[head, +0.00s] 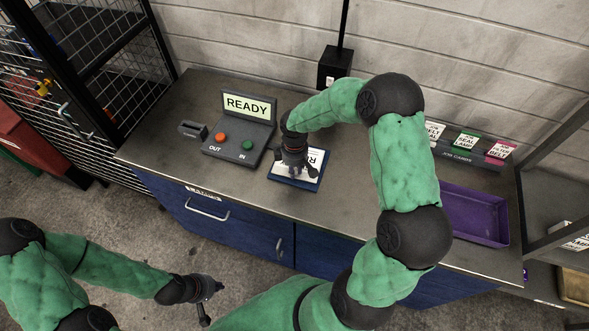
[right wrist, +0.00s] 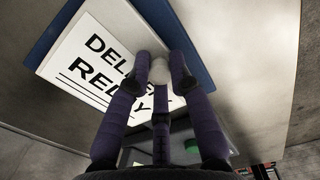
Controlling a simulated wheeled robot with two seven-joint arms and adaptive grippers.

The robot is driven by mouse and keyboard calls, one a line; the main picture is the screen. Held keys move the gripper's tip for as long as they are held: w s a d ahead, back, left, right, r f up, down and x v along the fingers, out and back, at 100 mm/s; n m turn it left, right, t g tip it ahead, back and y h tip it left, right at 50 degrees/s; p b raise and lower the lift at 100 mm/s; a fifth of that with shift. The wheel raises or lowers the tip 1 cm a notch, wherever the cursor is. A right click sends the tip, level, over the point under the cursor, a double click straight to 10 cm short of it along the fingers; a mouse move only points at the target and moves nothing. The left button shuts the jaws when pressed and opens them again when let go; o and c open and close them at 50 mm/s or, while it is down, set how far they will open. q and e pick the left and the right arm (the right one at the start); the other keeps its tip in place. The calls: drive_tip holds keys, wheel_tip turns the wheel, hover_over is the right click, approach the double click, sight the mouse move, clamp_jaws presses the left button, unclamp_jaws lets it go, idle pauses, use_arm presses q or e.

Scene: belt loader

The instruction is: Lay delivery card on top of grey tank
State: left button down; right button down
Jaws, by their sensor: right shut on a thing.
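The delivery card (right wrist: 95,65) is white with large black letters, partly hidden by my fingers in the right wrist view. In the head view the card (head: 314,160) is at a blue pad (head: 292,183) on the bench, below the READY display. My right gripper (head: 293,170) points down over it. In the right wrist view, its fingers (right wrist: 160,75) are shut on a small pale grip at the card. I cannot tell whether the card touches the pad. My left gripper (head: 212,300) hangs empty in front of the bench; its opening is unclear. I see no grey tank.
A control box (head: 238,143) with red and green buttons stands left of the pad. A purple tray (head: 472,215) lies on the bench's right, with a job card rack (head: 465,158) behind it. A wire cage (head: 85,95) stands at left.

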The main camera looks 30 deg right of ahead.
drive_tip(key=shift+f, duration=0.1)
drive_tip(key=c, duration=1.1)
unclamp_jaws()
